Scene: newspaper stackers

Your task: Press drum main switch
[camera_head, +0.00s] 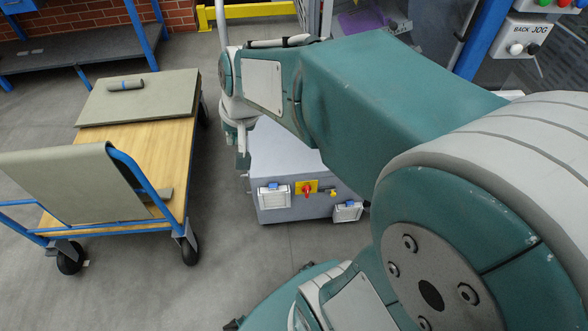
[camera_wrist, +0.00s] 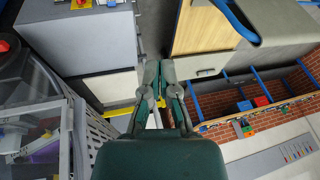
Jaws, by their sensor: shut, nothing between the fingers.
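A red rotary switch on a yellow plate (camera_head: 308,189) sits on the front of a low grey cabinet (camera_head: 285,155) in the head view, between two white vents. In the wrist view a grey cabinet (camera_wrist: 80,40) fills the upper left, with a bit of yellow and red (camera_wrist: 82,3) at the top edge. My gripper (camera_wrist: 159,64) is shut and empty, its fingertips pointing up in the wrist view, to the right of the cabinet. In the head view my gripper (camera_head: 243,158) hangs just left of the cabinet, small and partly unclear, apart from the switch. My arm hides part of the cabinet's top.
A blue-framed trolley with a wooden deck (camera_head: 165,160) and a grey-green board (camera_head: 140,97) stands at left. A control panel marked BACK JOG (camera_head: 530,35) is at top right. A yellow rail (camera_head: 255,10) and brick wall (camera_head: 90,15) lie behind. Grey floor between trolley and cabinet is clear.

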